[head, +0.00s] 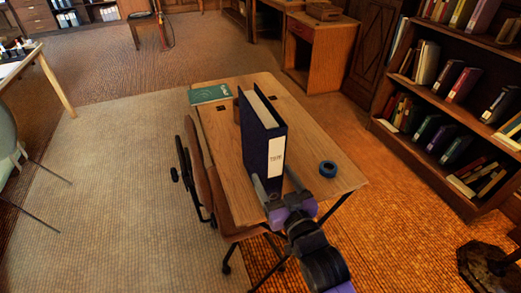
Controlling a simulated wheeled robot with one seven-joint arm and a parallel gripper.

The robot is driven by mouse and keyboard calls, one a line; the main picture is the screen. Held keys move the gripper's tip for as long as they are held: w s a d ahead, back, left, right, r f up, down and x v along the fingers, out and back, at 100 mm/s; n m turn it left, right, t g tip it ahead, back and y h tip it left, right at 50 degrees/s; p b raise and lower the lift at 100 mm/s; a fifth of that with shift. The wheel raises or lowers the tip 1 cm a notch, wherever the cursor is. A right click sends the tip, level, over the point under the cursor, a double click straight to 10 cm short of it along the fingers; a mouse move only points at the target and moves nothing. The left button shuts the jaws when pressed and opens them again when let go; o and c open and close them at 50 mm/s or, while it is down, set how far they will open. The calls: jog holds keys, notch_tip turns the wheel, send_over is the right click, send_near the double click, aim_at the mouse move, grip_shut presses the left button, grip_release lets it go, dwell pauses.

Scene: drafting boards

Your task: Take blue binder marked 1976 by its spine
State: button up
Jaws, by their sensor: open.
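The blue binder (261,137) stands upright on the wooden desk (220,132). Its spine faces me and carries a white label (276,158) with small dark print too blurred to read surely. My gripper (275,190) is open at the lower part of the spine, with one finger to the left and one to the right of it. I cannot tell whether the fingers touch the binder. The gripper body hides part of the desk's near edge.
A green book (210,94) lies at the desk's far left corner. A chair (205,178) stands against the left side. A bookshelf (455,108) stands at the right, with open floor between.

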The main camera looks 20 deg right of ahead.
jog(key=w, duration=0.4)
jog(key=shift+w, duration=0.1)
grip_shut()
jog(key=shift+r, duration=0.1)
dwell(0.3)
